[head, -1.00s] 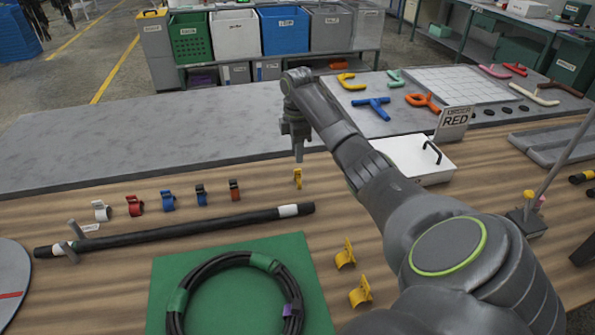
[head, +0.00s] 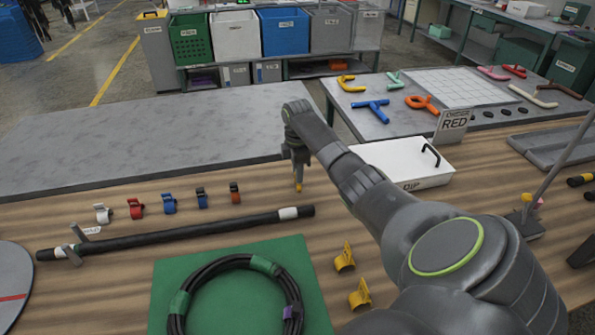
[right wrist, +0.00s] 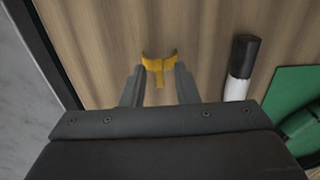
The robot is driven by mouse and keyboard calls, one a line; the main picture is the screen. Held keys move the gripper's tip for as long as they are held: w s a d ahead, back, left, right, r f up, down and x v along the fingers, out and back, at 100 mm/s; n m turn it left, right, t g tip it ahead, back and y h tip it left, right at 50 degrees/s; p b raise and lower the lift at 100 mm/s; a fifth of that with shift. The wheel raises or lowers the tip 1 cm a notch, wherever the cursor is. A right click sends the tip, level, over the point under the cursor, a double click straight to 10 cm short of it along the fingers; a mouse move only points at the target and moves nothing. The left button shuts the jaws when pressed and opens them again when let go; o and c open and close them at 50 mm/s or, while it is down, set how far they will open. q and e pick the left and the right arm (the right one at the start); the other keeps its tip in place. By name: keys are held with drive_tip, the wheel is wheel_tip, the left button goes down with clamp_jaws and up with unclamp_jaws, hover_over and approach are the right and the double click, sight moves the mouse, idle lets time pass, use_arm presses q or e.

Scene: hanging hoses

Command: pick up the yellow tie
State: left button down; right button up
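A small yellow tie (head: 299,188) stands on the wooden table past the white-banded end of the black hose. My right gripper (head: 298,176) points down over it and hides its upper part in the head view. In the right wrist view the yellow tie (right wrist: 160,64) shows its curved clip and a short stem between the two fingertips. The right fingers (right wrist: 160,82) are apart, one on each side of it; I cannot tell whether they touch it. Two more yellow ties (head: 345,257) (head: 360,294) lie nearer, beside my right arm. My left gripper is out of view.
The black hose (head: 190,233) lies left of the gripper, with a row of white, red, blue and brown clips (head: 169,203) behind it. A coiled hose (head: 181,301) rests on a green mat (head: 318,300). A white lidded box (head: 405,160) stands right of my forearm.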

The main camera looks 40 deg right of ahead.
clamp_jaws()
drive_tip(key=shift+r, duration=0.1)
wheel_tip(320, 180, up, 10)
drive_tip(key=b, duration=0.1)
idle(0.4)
idle(0.7)
